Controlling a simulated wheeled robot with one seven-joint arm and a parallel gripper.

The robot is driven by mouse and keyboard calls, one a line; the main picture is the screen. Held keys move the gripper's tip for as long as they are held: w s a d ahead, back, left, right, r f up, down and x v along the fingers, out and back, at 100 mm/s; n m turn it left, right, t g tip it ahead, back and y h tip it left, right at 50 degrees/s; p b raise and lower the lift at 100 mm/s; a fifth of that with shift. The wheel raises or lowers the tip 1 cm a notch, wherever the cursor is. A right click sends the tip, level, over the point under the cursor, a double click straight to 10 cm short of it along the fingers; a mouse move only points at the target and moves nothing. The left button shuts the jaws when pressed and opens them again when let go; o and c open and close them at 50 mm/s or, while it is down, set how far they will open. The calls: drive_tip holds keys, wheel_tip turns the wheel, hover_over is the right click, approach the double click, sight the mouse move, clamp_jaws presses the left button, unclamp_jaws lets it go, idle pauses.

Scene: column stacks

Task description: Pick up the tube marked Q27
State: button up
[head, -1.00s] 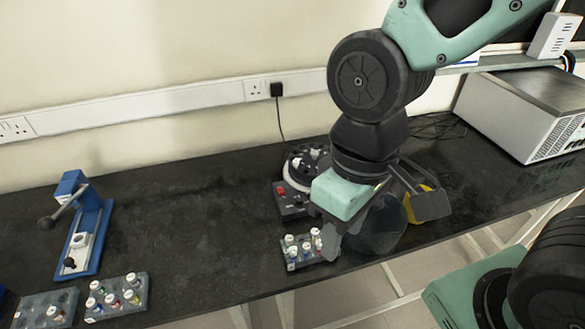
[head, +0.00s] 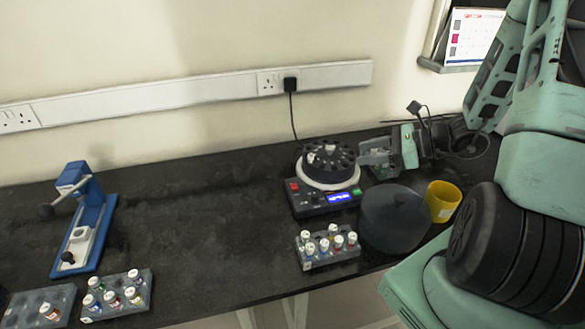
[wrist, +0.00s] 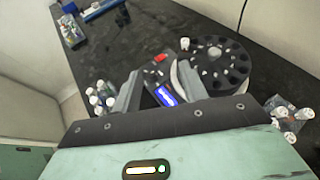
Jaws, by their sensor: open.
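Several white-capped tubes stand in the middle rack (head: 346,257) near the bench's front edge. More tubes stand in the left rack (head: 110,308) and one shows in the far-left rack (head: 30,300). The tube markings are too small to read, so I cannot tell which is Q27. My gripper (head: 385,152) is open and empty behind the middle rack, just right of the black rotor device (head: 322,203). In the wrist view my gripper (wrist: 158,90) has its fingers apart, with capped tubes (wrist: 100,98) beyond the left one and more capped tubes (wrist: 288,118) at the right.
A dark round lid (head: 395,218) and a yellow cup (head: 443,200) stand right of the middle rack. A blue press (head: 95,235) stands at the left. The bench between press and rotor device is clear.

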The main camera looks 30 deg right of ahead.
drive_tip(key=d+f+m+t+h, duration=0.1)
drive_tip(key=d+f+m, duration=0.1)
drive_tip(key=d, duration=0.1)
drive_tip(key=p, duration=0.2)
approach(318, 164)
drive_tip(key=shift+t, duration=0.3)
drive_tip(key=w+a, duration=0.1)
drive_tip(key=w+a+r, duration=0.1)
drive_tip(key=w, duration=0.1)
drive_tip(key=shift+a+r, duration=0.1)
drive_tip(key=shift+a, duration=0.2)
drive_tip(key=shift+f+p+x, duration=0.15)
drive_tip(key=shift+p+x, duration=0.3)
drive_tip(key=shift+x, duration=1.05)
drive_tip(key=shift+f+p+x, duration=0.1)
drive_tip(key=shift+p+x, duration=0.3)
drive_tip(key=shift+x, duration=1.1)
drive_tip(key=shift+d, duration=0.15)
clamp_jaws()
